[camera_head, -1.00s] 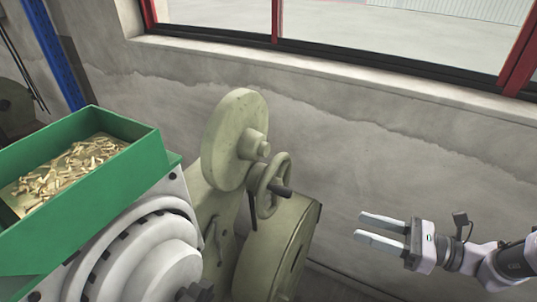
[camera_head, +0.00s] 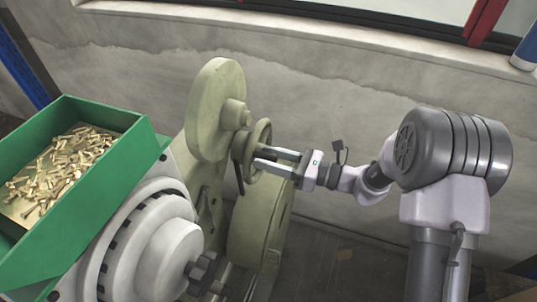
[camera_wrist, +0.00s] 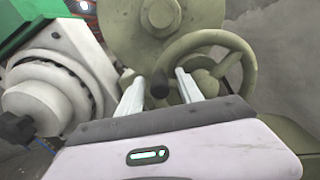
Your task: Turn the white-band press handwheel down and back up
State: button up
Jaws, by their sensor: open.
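The press handwheel (camera_head: 257,150) is a small olive-green spoked wheel on the side of the green press (camera_head: 217,100). Its dark handle (camera_head: 240,146) sticks out from the rim. In the wrist view the handwheel (camera_wrist: 225,52) fills the upper right, and the dark handle (camera_wrist: 160,86) shows between my fingers, end on. My gripper (camera_head: 266,158) is open, with its two pale fingers reaching to the wheel; it also shows in the wrist view (camera_wrist: 160,88). The fingers are on either side of the handle and not closed on it. I see no white band on the press.
A green bin (camera_head: 100,150) of brass rivets stands at the left. A grey-white round machine part (camera_head: 150,250) sits in front of it. A lower green drum (camera_head: 262,225) lies below the handwheel. A wall and window ledge (camera_head: 300,30) are behind.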

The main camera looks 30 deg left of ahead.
jog(key=shift+a, duration=0.2)
jog(key=shift+d, duration=0.15)
jog(key=shift+c, duration=1.1)
grip_shut()
